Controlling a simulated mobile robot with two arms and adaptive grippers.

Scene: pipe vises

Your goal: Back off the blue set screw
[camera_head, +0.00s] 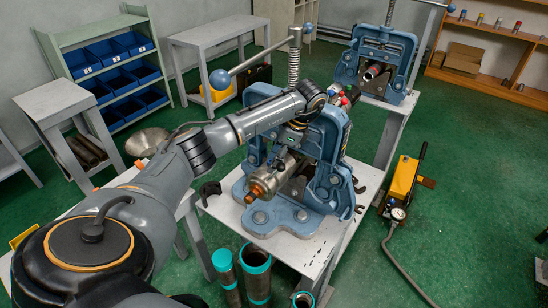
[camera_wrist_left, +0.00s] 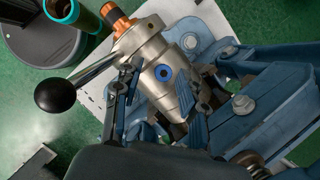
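The blue set screw (camera_wrist_left: 163,72) is a round blue head with a dark socket on the side of a silvery metal tool body (camera_wrist_left: 147,45) with an orange end. In the head view the tool body (camera_head: 270,178) lies in the front blue pipe vise (camera_head: 328,148); the screw cannot be made out there. My left gripper (camera_head: 290,150) is over the tool body. In the left wrist view its two dark fingers (camera_wrist_left: 160,92) are spread, one on each side below the screw, with nothing visible between them but the tool body. My right gripper is not in view.
A lever with a black ball (camera_wrist_left: 55,94) sticks out left of the tool body. The vise's handle with a blue ball (camera_head: 220,79) rises behind my left arm. A second vise (camera_head: 375,62) stands behind. Pipes (camera_head: 256,275) stand in front of the white table (camera_head: 290,248).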

